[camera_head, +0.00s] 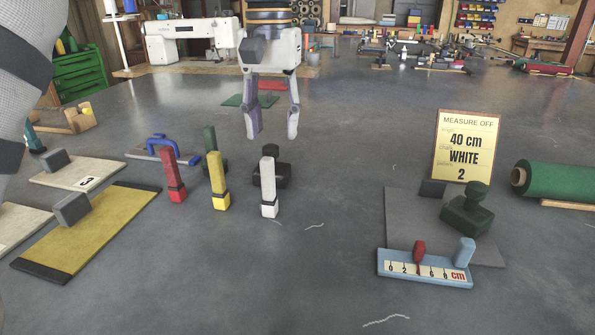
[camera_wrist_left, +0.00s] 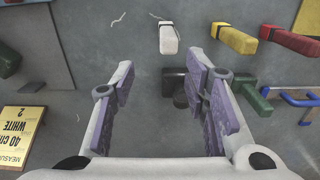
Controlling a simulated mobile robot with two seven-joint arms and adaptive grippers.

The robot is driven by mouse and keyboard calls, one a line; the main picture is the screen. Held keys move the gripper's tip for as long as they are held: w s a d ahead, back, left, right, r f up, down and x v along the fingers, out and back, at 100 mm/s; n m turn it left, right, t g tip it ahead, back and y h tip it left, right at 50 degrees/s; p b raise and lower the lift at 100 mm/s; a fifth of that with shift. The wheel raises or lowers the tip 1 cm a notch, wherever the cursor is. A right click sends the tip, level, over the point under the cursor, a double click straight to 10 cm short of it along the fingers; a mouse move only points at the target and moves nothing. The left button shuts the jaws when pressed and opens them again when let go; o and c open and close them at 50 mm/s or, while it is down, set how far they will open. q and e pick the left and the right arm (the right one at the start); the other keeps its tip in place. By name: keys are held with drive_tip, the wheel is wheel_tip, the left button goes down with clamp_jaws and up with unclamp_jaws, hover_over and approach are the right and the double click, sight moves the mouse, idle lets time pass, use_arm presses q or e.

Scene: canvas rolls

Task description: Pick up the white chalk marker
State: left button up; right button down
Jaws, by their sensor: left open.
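The white chalk marker (camera_head: 268,188) stands upright on the grey table, with a dark band round its body. It also shows in the left wrist view (camera_wrist_left: 168,38), beyond the fingertips at the top middle. My left gripper (camera_head: 270,132) hangs above and behind the marker in the head view, pointing down. Its fingers are apart with nothing between them; in the wrist view (camera_wrist_left: 165,75) they sit either side of a dark block. My right gripper is not in view.
A sign (camera_head: 466,147) reads 40 cm, WHITE, 2. A blue ruler gauge (camera_head: 425,268) lies front right. Table in front is mostly clear.

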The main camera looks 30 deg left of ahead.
use_arm(q)
approach(270, 199)
drive_tip(key=shift+w+f, duration=0.1)
drive_tip(key=shift+w, duration=0.05)
drive_tip(key=f, duration=0.5)
drive_tip(key=f+b, duration=0.1)
drive_tip(key=f, duration=0.1)
drive_tip(key=shift+w+a+f, duration=0.15)
drive_tip(key=shift+a+f, duration=0.05)
drive_tip(key=shift+a, duration=0.15)
drive_tip(key=shift+r, duration=0.15)
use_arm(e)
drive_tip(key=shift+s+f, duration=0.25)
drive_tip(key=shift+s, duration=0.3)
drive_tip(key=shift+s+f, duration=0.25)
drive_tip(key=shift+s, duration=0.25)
use_arm(q)
clamp_jaws()
